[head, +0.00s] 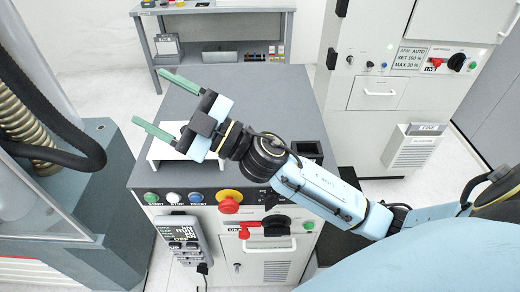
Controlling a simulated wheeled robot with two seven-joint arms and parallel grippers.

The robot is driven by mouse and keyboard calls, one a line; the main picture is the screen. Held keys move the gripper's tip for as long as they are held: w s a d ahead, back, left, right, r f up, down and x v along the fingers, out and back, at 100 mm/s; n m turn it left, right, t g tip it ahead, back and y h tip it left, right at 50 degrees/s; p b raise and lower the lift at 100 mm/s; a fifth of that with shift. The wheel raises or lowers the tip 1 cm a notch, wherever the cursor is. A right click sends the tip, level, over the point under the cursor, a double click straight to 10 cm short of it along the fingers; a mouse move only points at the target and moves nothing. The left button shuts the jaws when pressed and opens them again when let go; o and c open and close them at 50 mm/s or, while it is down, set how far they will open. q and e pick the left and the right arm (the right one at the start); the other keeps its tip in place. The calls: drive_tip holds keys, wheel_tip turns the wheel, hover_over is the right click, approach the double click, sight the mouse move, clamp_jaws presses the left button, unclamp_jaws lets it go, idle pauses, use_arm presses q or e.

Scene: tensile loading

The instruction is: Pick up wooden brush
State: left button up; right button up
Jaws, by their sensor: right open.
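I cannot make out a wooden brush in the head view. My right gripper (160,103) is open, with its two green fingers spread apart and nothing between them. It is over the left part of the grey cabinet top (260,90), pointing to the upper left. A white stand or tray (160,154) is partly hidden under the gripper. My right arm comes in from the right and covers part of the cabinet top. My left gripper is not in view.
The cabinet front has buttons, a yellow-and-red emergency stop (230,201) and a hanging pendant (184,240). A dark square container (308,150) is at the top's right edge. A bench (213,10) stands behind; a machine (30,110) with a hose is at left. The far cabinet top is clear.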

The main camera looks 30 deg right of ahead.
drive_tip(key=s+a+n+g+y, duration=0.2)
drive_tip(key=a+n+g+y, duration=0.25)
drive_tip(key=n+g, duration=0.5)
wheel_tip(320, 180, down, 9)
drive_tip(key=d+n+g+h, duration=0.2)
drive_tip(key=n+g+h, duration=0.2)
drive_tip(key=g+h, duration=0.3)
drive_tip(key=w+d+m+h, duration=0.1)
drive_tip(key=d+h, duration=0.3)
drive_tip(key=d, duration=0.3)
drive_tip(key=w+d+f+m+h, duration=0.1)
drive_tip(key=d+m+h, duration=0.1)
drive_tip(key=d+h, duration=0.3)
drive_tip(key=w+d+f+m+h, duration=0.1)
drive_tip(key=d+h, duration=0.3)
drive_tip(key=d, duration=0.7)
drive_tip(key=shift+w+f+m+g+h, duration=0.25)
drive_tip(key=shift+w+m+g, duration=0.1)
drive_tip(key=shift+w+m, duration=0.1)
wheel_tip(320, 180, down, 7)
drive_tip(key=shift+r+p, duration=0.1)
drive_tip(key=shift+p, duration=0.35)
drive_tip(key=shift+w+f+p, duration=0.15)
drive_tip(key=shift+f+p, duration=0.2)
drive_tip(key=shift+f, duration=1.2)
drive_tip(key=shift+w+f+p, duration=0.1)
drive_tip(key=shift+f+p, duration=0.25)
drive_tip(key=shift+f, duration=1.2)
drive_tip(key=shift+c, duration=0.3)
